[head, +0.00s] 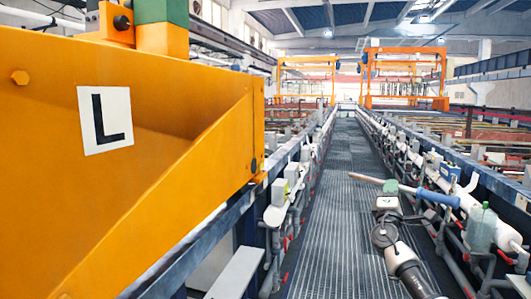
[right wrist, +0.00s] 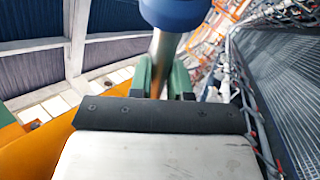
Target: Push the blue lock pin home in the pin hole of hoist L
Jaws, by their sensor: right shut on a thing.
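The lock pin has a blue handle (head: 437,197) and a thin metal shaft (head: 365,179). My right gripper (head: 390,187), with green fingertips, is shut around the shaft, over the walkway. The pin lies nearly level, its bare end pointing left toward hoist L and its handle to the right. In the right wrist view the shaft runs between the green fingers, with the blue handle (right wrist: 185,12) at the top. Hoist L (head: 190,130) is the large orange frame with an "L" plate at left. A dark spot at its near-right end may be the pin hole; I cannot tell. The pin is apart from the hoist.
A grated walkway (head: 335,215) runs straight back between two rows of rails and pipes. Orange hoists (head: 405,75) stand far back. White pipes and fittings (head: 480,225) line the right side near my right arm. The space between pin and hoist L looks clear.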

